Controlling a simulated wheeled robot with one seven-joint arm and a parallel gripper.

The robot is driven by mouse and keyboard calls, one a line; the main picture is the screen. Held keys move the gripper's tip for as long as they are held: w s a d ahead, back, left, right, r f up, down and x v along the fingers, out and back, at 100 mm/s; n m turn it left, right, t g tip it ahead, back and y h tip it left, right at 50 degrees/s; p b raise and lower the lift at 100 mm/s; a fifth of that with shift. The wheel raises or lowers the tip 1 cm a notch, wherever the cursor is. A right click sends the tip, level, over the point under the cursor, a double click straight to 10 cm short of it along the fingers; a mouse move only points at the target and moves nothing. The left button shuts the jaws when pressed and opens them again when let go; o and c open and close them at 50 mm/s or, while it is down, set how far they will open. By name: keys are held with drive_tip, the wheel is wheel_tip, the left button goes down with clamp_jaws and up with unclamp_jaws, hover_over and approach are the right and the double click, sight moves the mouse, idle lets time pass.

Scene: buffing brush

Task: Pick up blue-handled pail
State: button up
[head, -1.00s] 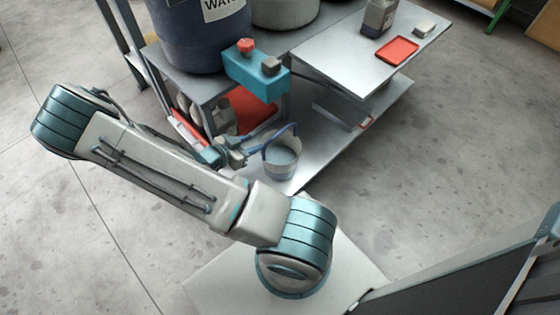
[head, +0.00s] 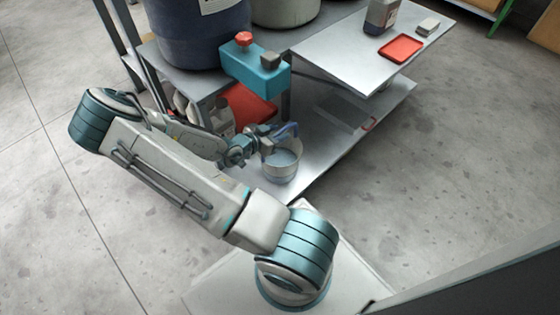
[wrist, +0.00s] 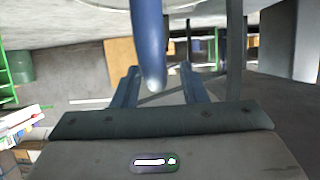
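The pail (head: 281,167) is a pale grey bucket standing upright on the lower metal shelf. Its blue handle (head: 288,131) stands up above the rim. In the head view my gripper (head: 272,139) is at the handle, just above the left side of the rim, and its fingertips are hard to make out. In the wrist view the blue handle (wrist: 149,45) hangs between the two blue-grey fingers of my gripper (wrist: 159,82). The fingers are apart, with a gap on both sides of the handle. The pail's inside and far side are mostly hidden.
Above the lower shelf (head: 335,150) are a teal box (head: 255,72) with a red knob and a large dark blue drum (head: 198,35). A red tray (head: 400,49) and a bottle (head: 381,17) are on the upper shelf. Floor to the right is clear.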

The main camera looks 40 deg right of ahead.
drive_tip(key=shift+x, duration=0.75)
clamp_jaws()
drive_tip(key=shift+r, duration=0.1)
idle(0.8)
